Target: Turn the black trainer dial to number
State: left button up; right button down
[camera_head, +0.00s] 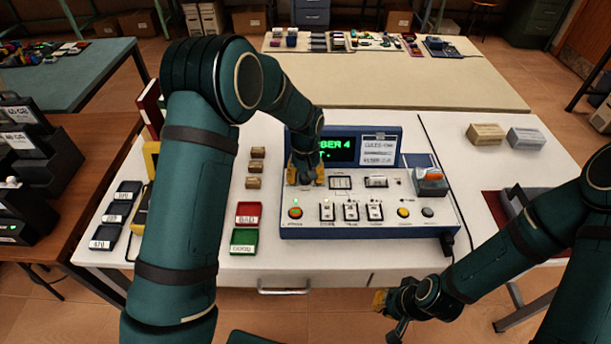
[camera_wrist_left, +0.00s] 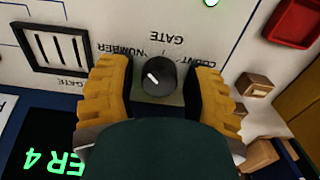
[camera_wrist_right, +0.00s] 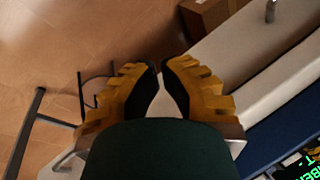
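The black trainer dial (camera_wrist_left: 158,77) sits on the white panel of the blue trainer (camera_head: 370,214). Its white pointer mark slants to the upper left in the left wrist view, on the side of the printed word NUMBER. My left gripper (camera_head: 304,180) is over the dial, with one yellow finger on each side and narrow gaps showing; it is open. In the head view the gripper hides the dial. The green display (camera_head: 338,150) is partly covered and shows "BER 4". My right gripper (camera_wrist_right: 162,70) is empty, fingertips nearly together, off the table's front edge.
Red (camera_head: 248,213) and green (camera_head: 244,241) trays and small brown blocks (camera_head: 254,183) lie left of the trainer. Buttons and switches line the panel's front. An orange-topped part (camera_head: 431,175) sits at its right. Two small boxes (camera_head: 486,133) stand on clear white table at right.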

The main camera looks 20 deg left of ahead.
pick_arm(q)
jog(key=shift+r, duration=0.15)
notch_tip(320, 180, up, 12)
dwell(0.6)
dwell(0.3)
